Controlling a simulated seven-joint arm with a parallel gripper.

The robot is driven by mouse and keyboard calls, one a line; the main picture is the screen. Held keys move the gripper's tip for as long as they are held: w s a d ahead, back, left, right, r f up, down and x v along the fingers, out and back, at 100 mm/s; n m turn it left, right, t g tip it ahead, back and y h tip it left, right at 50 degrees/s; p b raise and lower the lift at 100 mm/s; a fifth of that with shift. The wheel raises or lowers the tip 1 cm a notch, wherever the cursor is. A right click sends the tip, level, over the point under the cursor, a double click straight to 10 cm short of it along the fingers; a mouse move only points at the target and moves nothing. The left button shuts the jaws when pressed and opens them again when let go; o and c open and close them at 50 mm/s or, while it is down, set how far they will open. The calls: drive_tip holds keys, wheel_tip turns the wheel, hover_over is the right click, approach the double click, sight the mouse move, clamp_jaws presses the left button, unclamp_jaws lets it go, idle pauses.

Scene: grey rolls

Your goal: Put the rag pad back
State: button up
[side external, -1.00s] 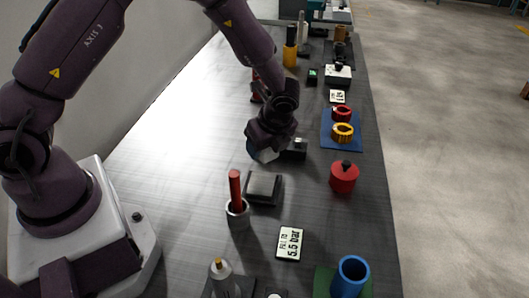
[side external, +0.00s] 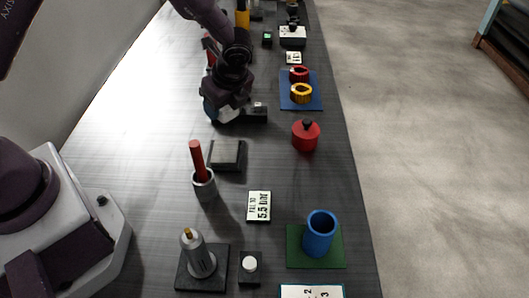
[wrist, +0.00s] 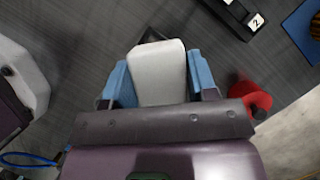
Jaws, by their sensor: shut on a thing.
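A pale grey, rounded pad (wrist: 158,75), which looks like the rag pad, is between the two blue fingers of my gripper (wrist: 160,88) in the wrist view. The fingers are shut on its sides. In the side view my gripper (side external: 222,116) is low over the bench, left of a small black block, and the pad is mostly hidden there. A dark square tray with a grey top (side external: 227,154) lies on the bench nearer the camera. A dark edge (wrist: 150,35) shows beyond the pad in the wrist view; I cannot tell if it is that tray.
The black block (side external: 255,113) is close right of my gripper. A red rod in a grey cup (side external: 204,186) stands by the tray. A red lidded pot (side external: 305,136), a 5.5 bar card (side external: 259,206) and a blue cup (side external: 320,232) are further right or nearer.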

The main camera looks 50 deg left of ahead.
drive_tip(key=s+d+r+m+t, duration=0.1)
drive_tip(key=s+d+m, duration=0.15)
drive_tip(key=d, duration=0.25)
drive_tip(key=s+d+r+m+t+h, duration=0.1)
drive_tip(key=s+d+m, duration=0.15)
drive_tip(key=d, duration=0.25)
drive_tip(key=s+d+r+m+t, duration=0.1)
drive_tip(key=d+m, duration=0.3)
drive_tip(key=d, duration=0.1)
hover_over(307, 176)
drive_tip(key=s, duration=0.2)
drive_tip(key=f, duration=0.9)
drive_tip(key=shift+w+d+f, duration=0.15)
drive_tip(key=shift+w+d, duration=0.05)
drive_tip(key=shift+d, duration=0.1)
drive_tip(key=shift+w+d+f, duration=0.1)
drive_tip(key=shift+w+f, duration=0.05)
drive_tip(key=shift+f, duration=0.05)
drive_tip(key=shift+w+f, duration=0.15)
drive_tip(key=shift+f, duration=0.75)
drive_tip(key=shift+w+f, duration=0.1)
drive_tip(key=shift+f, duration=0.75)
drive_tip(key=shift+f, duration=0.15)
drive_tip(key=o, duration=0.9)
